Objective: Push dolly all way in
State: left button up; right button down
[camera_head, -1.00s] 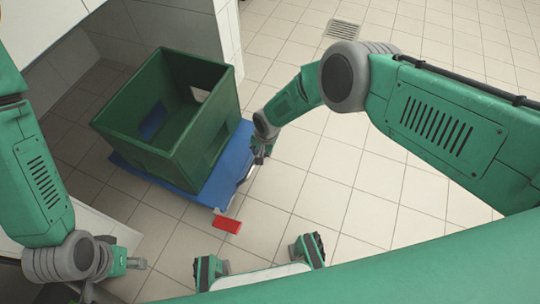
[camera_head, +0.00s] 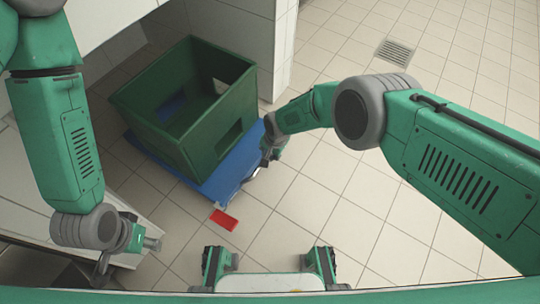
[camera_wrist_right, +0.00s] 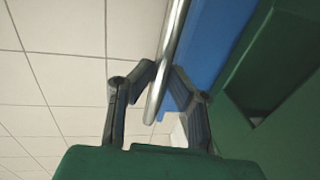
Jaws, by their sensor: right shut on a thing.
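The blue dolly (camera_head: 235,172) stands on the floor with a green crate (camera_head: 222,120) on it. A bare metal handle bar (camera_wrist_right: 170,55) runs along the dolly's edge. My right gripper (camera_head: 268,160) is at the dolly's right side. In the right wrist view its fingers (camera_wrist_right: 163,78) are closed around the bar, with the dolly's blue edge (camera_wrist_right: 205,40) just beyond. My left gripper (camera_head: 127,257) is at the lower left, fingers apart and empty, away from the dolly and close to a light counter side.
A red piece (camera_head: 223,220) lies at the dolly's near corner. A white tiled wall (camera_head: 240,45) stands behind the crate, and a light counter (camera_head: 100,20) overhangs at upper left. Open tiled floor (camera_head: 340,200) lies to the right, with a drain grate (camera_head: 394,54).

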jog(key=c, duration=1.5)
grip_release()
jog(key=shift+s+d+r, duration=0.1)
jog(key=shift+r, duration=0.05)
jog(key=shift+c, duration=0.2)
jog(key=shift+d+r, duration=0.1)
jog(key=shift+r, duration=0.4)
notch_tip(320, 180, up, 11)
jog(key=s+d, duration=0.1)
jog(key=d, duration=0.1)
jog(key=shift+s+d+f, duration=0.2)
jog(key=shift+d, duration=0.1)
